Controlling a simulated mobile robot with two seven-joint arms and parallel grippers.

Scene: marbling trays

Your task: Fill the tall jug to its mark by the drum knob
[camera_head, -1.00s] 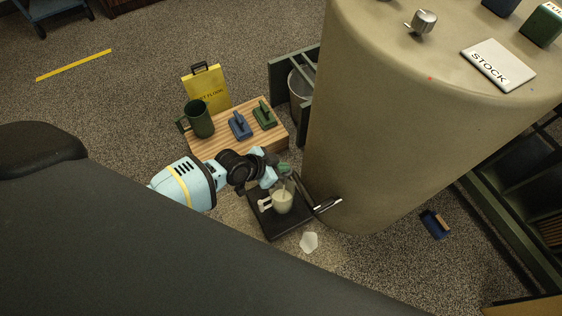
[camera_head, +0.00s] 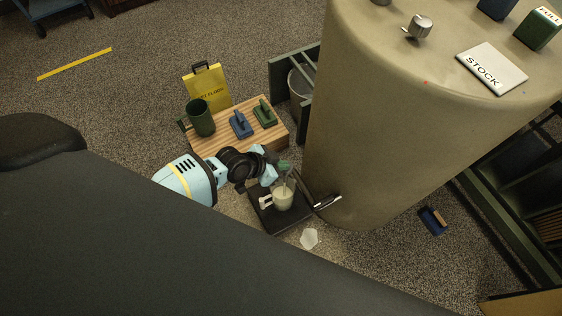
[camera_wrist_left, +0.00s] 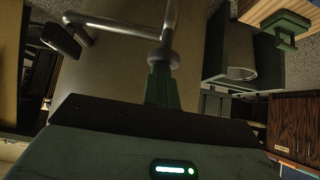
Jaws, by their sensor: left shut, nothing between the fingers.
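A pale jug (camera_head: 283,199) with a white handle stands upright on a black tray (camera_head: 290,222) at the foot of the beige drum (camera_head: 365,150). It holds pale liquid; I cannot read its mark. My left gripper (camera_head: 285,166) is above and behind the jug, at the drum's side. In the left wrist view its green fingers (camera_wrist_left: 161,88) are shut and empty, just below the round collar of a grey pipe (camera_wrist_left: 170,20). I cannot tell whether they touch. A metal knob (camera_head: 421,26) sits on the drum top. My right gripper is not in view.
A wooden crate (camera_head: 240,142) holds a dark green mug (camera_head: 200,118) and blue and green handled blocks. A white piece (camera_head: 309,239) lies in front of the tray. A STOCK plate (camera_head: 492,68) lies on the drum.

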